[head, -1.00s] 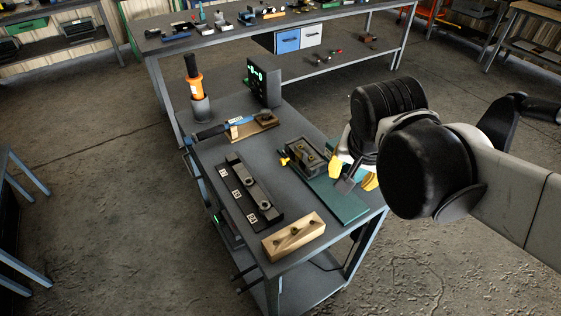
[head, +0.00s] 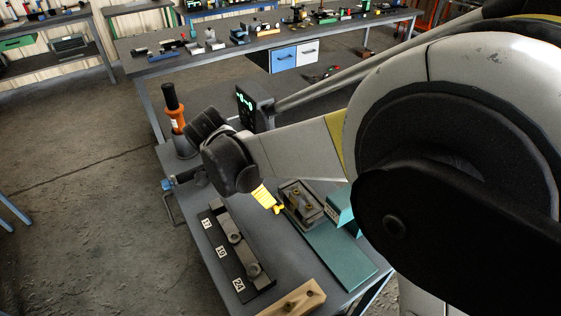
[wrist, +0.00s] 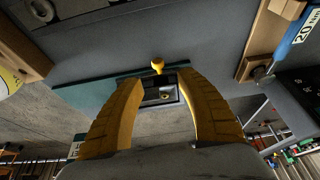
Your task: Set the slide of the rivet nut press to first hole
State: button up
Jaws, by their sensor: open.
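The rivet nut press appears to be the dark grey block (head: 302,203) on a teal base plate (head: 340,256). My gripper (head: 270,203) has yellow fingers and is beside the knob at the block's left end. In the wrist view my gripper (wrist: 158,78) is spread and empty. The slide's holes are too small to tell apart.
A dark numbered bar (head: 222,243) lies at left, with a wooden block (head: 295,300) at the front. A teal block (head: 341,207) stands right of the press. A blue-handled tool (wrist: 300,30) shows in the wrist view.

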aim_at(274, 208)
jog(key=b+x, duration=0.1)
jog(key=x, duration=0.2)
jog(key=b+x, duration=0.1)
jog(key=x, duration=0.2)
jog(key=b+x, duration=0.1)
jog(key=x, duration=0.2)
jog(key=shift+s+d+f, duration=0.1)
jog(key=shift+s+f, duration=0.1)
jog(key=shift+f, duration=0.05)
grip_shut()
